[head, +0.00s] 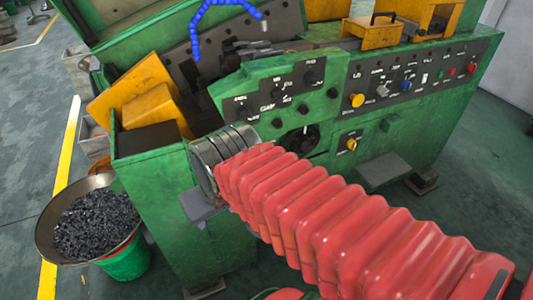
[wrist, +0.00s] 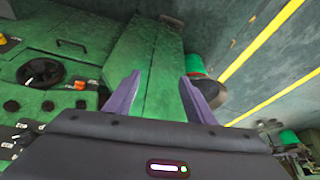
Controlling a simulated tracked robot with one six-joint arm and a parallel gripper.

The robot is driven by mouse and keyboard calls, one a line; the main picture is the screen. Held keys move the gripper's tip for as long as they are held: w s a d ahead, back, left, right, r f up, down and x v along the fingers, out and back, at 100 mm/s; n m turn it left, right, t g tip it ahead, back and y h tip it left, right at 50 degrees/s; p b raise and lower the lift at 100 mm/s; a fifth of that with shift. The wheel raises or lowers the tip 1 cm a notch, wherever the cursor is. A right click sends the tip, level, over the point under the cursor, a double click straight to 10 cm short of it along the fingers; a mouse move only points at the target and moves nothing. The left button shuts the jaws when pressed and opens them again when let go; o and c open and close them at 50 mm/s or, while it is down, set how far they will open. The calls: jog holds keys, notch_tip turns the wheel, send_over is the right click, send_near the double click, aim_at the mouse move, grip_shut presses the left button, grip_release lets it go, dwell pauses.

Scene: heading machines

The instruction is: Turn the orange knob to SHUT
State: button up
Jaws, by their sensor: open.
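A small orange knob (wrist: 80,86) shows in the wrist view on the green machine's front, to the right of a black handwheel (wrist: 40,73). It lies to the left of my gripper (wrist: 160,88), which is open and empty, with its two purple-grey fingers apart over the plain green side of the machine. The fingers are clear of the knob. In the head view my red bellows-covered arm hides that spot. The handwheel (head: 302,138) shows there just above the arm. Any SHUT mark and the knob's setting are too small to read.
In the head view two yellow-orange knobs, an upper one (head: 357,100) and a lower one (head: 351,144), sit on the right panels. A black-knobbed panel (head: 270,98) is above my arm. A bowl of dark metal parts (head: 95,222) stands left on a green bucket (head: 128,262).

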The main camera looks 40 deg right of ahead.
jog(key=w+d+f+m+t+h, duration=0.1)
jog(key=w+d+f+m+h, duration=0.2)
jog(key=d+f, duration=2.9)
jog(key=w+a+r+n+t+h, duration=0.1)
jog(key=w+r+t, duration=0.6)
jog(key=r+t, duration=0.4)
jog(key=shift+w+a+n+t+h, duration=0.25)
jog(key=shift+a+n+t+h, duration=0.05)
jog(key=shift+a+n, duration=0.1)
